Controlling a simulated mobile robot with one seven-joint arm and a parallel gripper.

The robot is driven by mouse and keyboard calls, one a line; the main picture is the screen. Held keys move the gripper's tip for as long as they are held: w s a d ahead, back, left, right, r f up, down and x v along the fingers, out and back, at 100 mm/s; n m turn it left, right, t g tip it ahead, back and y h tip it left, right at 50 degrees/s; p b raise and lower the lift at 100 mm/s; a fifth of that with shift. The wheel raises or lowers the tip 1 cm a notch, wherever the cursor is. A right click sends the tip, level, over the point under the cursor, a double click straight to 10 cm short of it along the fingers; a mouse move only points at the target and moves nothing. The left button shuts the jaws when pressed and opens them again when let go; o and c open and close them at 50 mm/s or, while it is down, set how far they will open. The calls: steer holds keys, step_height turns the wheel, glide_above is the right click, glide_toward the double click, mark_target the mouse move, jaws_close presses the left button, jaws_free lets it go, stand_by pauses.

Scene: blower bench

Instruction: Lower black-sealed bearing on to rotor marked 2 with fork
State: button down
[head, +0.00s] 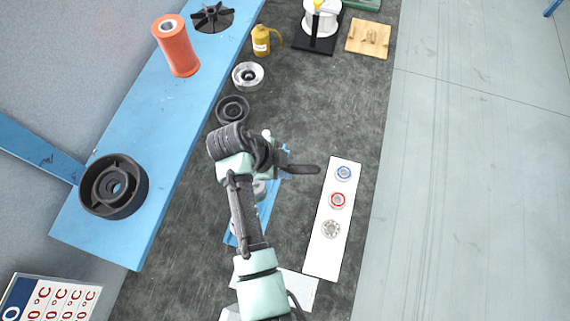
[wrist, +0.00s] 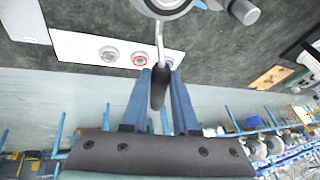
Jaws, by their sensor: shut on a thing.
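My gripper (wrist: 160,82) is shut on the black handle (wrist: 158,92) of the fork. The handle also shows in the head view (head: 303,169), left of the white board. The fork's thin metal shaft (wrist: 159,42) runs up to a round, pale-rimmed part (wrist: 163,9), cut off by the top edge of the wrist view. I cannot tell whether this part is the black-sealed bearing or part of a rotor. A blue tray (head: 230,239) lies under my arm, with grey metal parts (head: 260,189) mostly hidden. No number 2 is readable.
A white board (head: 324,257) holds blue-, red- and silver-faced bearings. Black (head: 233,109) and silver (head: 248,75) round housings, a yellow oil can (head: 262,41) and a wooden block (head: 369,38) stand farther back. A blue beam (head: 140,135) borders the left.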

step_height(320, 180, down, 7)
steer(key=b, duration=0.5)
steer(key=shift+r, duration=0.15)
stand_by(3.9)
steer(key=shift+d, duration=0.1)
steer(key=d, duration=0.6)
steer(key=shift+s+d, duration=0.15)
steer(key=shift+d, duration=0.05)
stand_by(1.1)
steer(key=shift+r+p, duration=0.15)
steer(key=shift+p, duration=0.15)
steer(key=shift+d+r+p, duration=0.35)
steer(key=shift+r+p, duration=0.35)
steer(key=shift+r, duration=0.1)
steer(key=shift+d+r+p, duration=0.3)
steer(key=shift+r+p, duration=0.45)
steer(key=shift+r, duration=0.05)
steer(key=shift+d+r+p, duration=0.35)
steer(key=shift+r+p, duration=0.35)
steer(key=shift+r, duration=0.1)
